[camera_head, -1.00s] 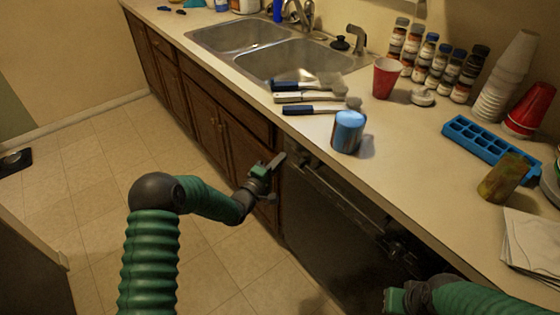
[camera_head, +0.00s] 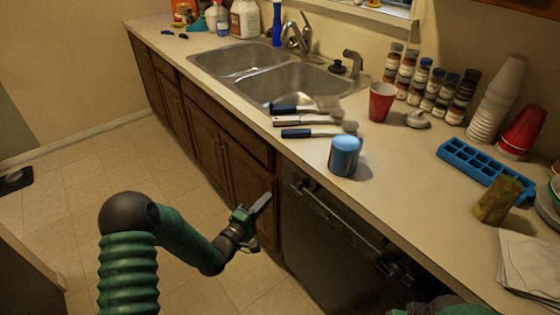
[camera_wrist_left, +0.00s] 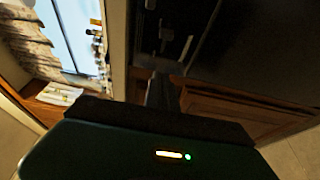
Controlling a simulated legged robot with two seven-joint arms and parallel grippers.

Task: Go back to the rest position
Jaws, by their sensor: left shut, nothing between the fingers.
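My left gripper (camera_head: 262,204) is shut and empty, in front of the brown cabinet doors below the counter edge, left of the dark dishwasher (camera_head: 325,230). Its shut fingers (camera_wrist_left: 163,92) also show in the left wrist view, with the dark appliance front and a wood cabinet beyond. My green right arm (camera_head: 440,308) shows only as a small part at the bottom edge; its gripper cannot be made out.
The counter (camera_head: 400,185) holds a blue can (camera_head: 344,156), several brushes (camera_head: 310,120), a red cup (camera_head: 381,102), spice jars (camera_head: 430,85), a blue ice tray (camera_head: 478,162) and a sponge (camera_head: 497,200).

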